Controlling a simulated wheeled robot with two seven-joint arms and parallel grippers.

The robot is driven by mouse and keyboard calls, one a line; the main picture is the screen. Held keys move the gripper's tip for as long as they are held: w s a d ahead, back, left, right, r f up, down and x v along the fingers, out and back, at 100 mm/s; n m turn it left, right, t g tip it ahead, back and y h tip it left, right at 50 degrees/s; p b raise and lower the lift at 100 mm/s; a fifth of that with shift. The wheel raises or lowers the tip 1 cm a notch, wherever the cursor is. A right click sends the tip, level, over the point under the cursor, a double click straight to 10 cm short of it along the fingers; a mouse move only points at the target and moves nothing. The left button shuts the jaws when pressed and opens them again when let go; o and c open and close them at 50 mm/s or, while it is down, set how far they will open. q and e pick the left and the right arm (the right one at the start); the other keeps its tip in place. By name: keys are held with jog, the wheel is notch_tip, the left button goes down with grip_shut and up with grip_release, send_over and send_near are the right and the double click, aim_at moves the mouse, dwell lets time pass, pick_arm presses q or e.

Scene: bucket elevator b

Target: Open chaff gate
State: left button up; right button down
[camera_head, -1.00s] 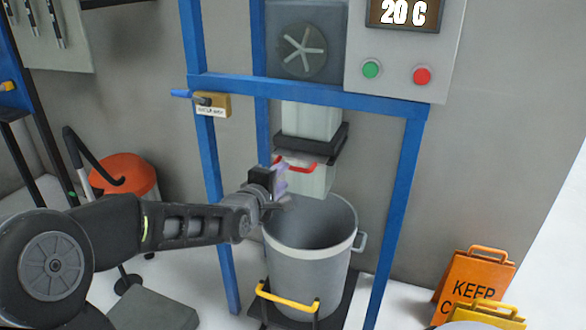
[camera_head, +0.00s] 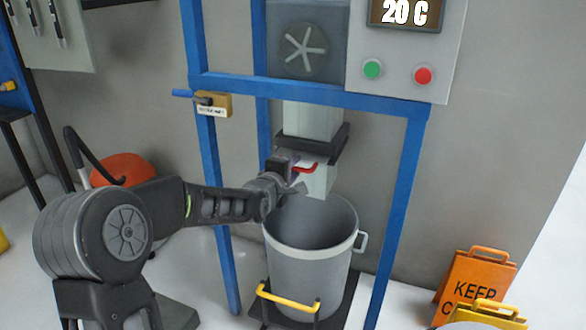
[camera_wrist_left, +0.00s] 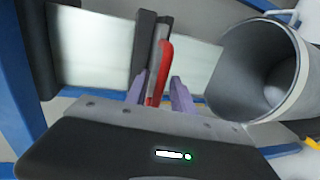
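The chaff gate is a dark frame (camera_head: 338,142) on the pale vertical chute (camera_head: 312,120), with a red handle (camera_head: 310,169) at its front. My left gripper (camera_head: 298,172) is at this handle, above the bucket's left rim, and hides part of it. In the left wrist view, the red handle (camera_wrist_left: 163,68) lies between the two purple fingertips of my left gripper (camera_wrist_left: 158,90). The fingers are apart, one on each side, and do not look closed on it. My right gripper is not in view.
A grey bucket (camera_head: 300,262) stands under the chute, behind a yellow bar (camera_head: 287,298). Blue frame posts (camera_head: 398,200) flank it. A control box with green and red buttons (camera_head: 398,71) hangs above. An orange sign (camera_head: 472,285) stands at right.

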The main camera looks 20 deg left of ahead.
pick_arm(q)
grip_shut()
dwell(1.2)
